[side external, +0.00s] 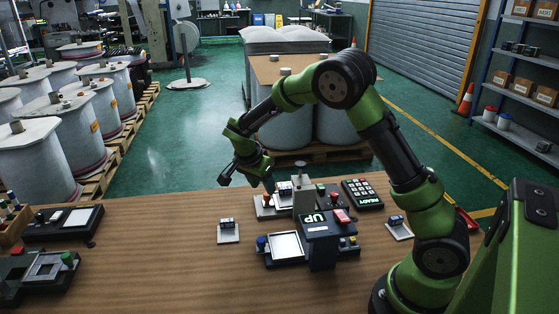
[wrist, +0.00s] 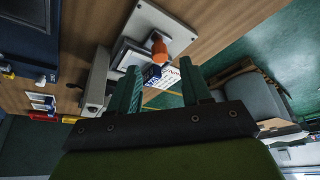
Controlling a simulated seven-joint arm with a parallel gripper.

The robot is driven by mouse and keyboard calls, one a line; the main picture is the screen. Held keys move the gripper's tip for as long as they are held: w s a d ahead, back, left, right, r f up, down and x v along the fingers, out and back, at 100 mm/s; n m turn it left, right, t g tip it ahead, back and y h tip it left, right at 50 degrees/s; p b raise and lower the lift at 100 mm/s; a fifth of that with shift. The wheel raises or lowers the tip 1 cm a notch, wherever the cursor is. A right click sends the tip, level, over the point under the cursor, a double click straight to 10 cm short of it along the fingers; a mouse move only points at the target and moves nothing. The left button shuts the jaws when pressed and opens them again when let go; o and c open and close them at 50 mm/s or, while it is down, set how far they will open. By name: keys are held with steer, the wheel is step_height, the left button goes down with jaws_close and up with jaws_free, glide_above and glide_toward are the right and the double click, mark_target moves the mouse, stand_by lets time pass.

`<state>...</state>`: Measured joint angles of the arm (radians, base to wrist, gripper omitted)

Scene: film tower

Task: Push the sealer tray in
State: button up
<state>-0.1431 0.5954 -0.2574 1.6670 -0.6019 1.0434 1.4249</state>
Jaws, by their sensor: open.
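The sealer (side external: 322,234) looks to be the dark machine with a lit "UP" sign, at the middle of the bench in the side external view. Its tray (side external: 286,247), a pale square plate in a dark frame with a blue knob (side external: 261,243) at its left, sticks out to the left of the machine. My gripper (side external: 247,182) is open and empty, behind the tray and above the bench. In the wrist view my gripper (wrist: 160,90) has its fingers apart, with an orange-red knob (wrist: 160,48) on a pale plate beyond them.
A pale station with a red knob (side external: 267,201) stands below my gripper, behind the sealer. A small block on a pale pad (side external: 228,233) sits left of the tray. Dark fixtures (side external: 62,222) stand far left; bench between is clear.

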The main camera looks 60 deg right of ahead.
mark_target(266, 195)
steer(key=shift+x, duration=2.1)
steer(key=shift+c, duration=0.3)
